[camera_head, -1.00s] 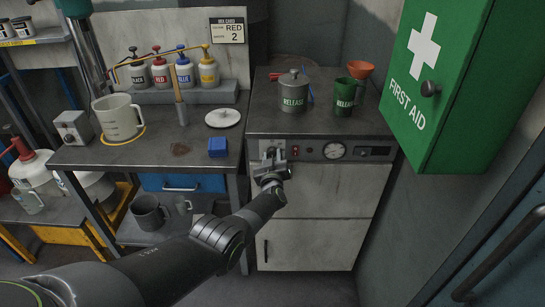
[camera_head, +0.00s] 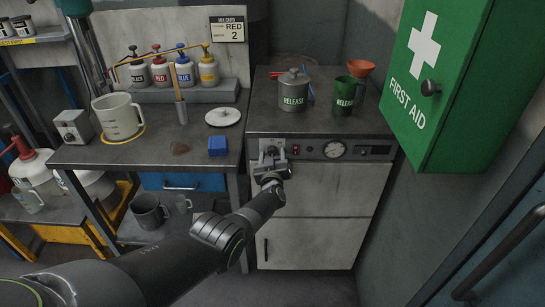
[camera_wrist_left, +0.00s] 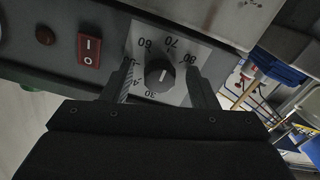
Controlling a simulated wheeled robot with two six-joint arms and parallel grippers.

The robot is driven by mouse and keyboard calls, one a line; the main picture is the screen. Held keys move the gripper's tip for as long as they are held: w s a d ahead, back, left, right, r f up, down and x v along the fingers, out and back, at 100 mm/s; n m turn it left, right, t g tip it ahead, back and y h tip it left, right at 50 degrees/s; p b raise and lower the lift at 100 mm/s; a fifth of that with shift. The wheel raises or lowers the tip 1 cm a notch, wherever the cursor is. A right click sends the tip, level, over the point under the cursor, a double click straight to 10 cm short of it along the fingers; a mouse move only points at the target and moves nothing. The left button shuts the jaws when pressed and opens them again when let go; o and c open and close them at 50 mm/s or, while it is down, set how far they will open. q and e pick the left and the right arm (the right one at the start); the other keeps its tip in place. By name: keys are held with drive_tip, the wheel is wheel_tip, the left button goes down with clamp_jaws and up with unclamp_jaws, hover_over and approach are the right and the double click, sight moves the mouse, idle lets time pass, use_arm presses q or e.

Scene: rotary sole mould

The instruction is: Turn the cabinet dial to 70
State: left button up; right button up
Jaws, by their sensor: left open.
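The cabinet dial (camera_wrist_left: 159,76) is a round black knob on a pale plate with a printed scale. In the left wrist view, 30, 60 and 70 are readable, and other numbers are partly covered by the fingers. A pale mark on the knob seems to point up and right, toward the 70 side; its exact reading is unclear. My left gripper (camera_wrist_left: 163,80) is open, with one finger on each side of the knob; I cannot tell whether they touch it. In the head view my left gripper (camera_head: 272,160) is at the cabinet's (camera_head: 320,215) front panel and hides the dial.
Next to the dial are a red rocker switch (camera_wrist_left: 89,50) and a round gauge (camera_head: 334,150). A grey release can (camera_head: 293,95) and a green cup (camera_head: 344,98) stand on top.

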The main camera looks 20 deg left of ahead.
use_arm(q)
drive_tip(key=shift+s+d+r+p, duration=0.15)
drive_tip(key=shift+s+p, duration=0.3)
drive_tip(key=shift+p, duration=0.25)
drive_tip(key=p+v, duration=0.7)
drive_tip(key=v, duration=0.9)
drive_tip(key=shift+s, duration=0.25)
